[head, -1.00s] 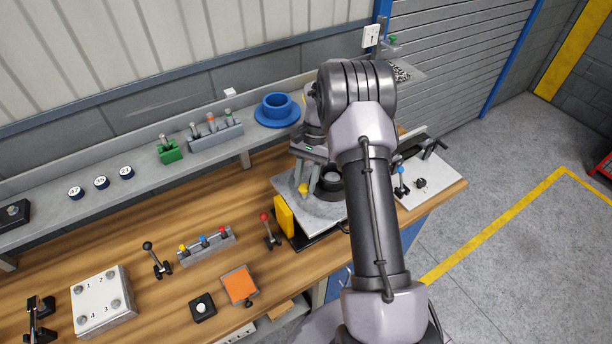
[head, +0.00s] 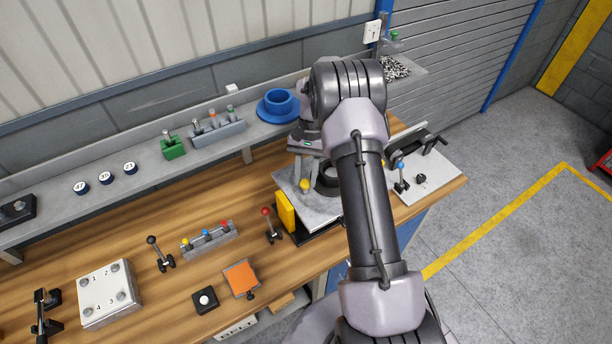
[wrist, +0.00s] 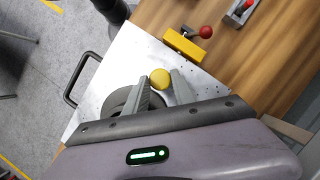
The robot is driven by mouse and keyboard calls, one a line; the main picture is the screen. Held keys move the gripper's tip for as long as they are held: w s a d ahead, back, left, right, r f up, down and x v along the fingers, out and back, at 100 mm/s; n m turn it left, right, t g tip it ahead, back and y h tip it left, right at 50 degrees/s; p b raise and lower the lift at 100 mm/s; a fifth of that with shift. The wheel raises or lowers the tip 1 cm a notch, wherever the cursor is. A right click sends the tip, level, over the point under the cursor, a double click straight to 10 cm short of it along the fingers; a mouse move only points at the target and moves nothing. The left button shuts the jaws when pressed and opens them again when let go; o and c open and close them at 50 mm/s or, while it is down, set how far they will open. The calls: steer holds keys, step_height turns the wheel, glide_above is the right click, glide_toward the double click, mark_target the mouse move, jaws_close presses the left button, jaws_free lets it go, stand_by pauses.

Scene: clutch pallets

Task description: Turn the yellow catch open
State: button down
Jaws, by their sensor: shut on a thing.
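The yellow catch shows as a round yellow knob (wrist: 160,79) on a pale metal plate (wrist: 128,62). It also shows in the head view (head: 305,186), just below my fingers. My gripper (wrist: 161,82) has a finger on each side of the knob, shut on it at the fingertips. In the head view, my gripper (head: 304,169) points down over the plate (head: 318,208). The catch's lower part is hidden, so I cannot tell how far it is turned.
A black ring (head: 328,180) stands close to the knob, partly behind my arm. A yellow block (head: 285,212) is at the plate's left edge, beside a red-knobbed lever (head: 268,222). A black handle (wrist: 80,78) juts from the plate. A blue-knobbed lever (head: 400,178) stands to the right.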

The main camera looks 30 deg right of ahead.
steer(key=c, duration=1.1)
jaws_free()
steer(key=shift+o, duration=0.2)
steer(key=p+v, duration=0.3)
steer(key=v, duration=1.4)
steer(key=shift+r+p, duration=0.15)
steer(key=shift+p, duration=0.2)
steer(key=shift+w, duration=0.2)
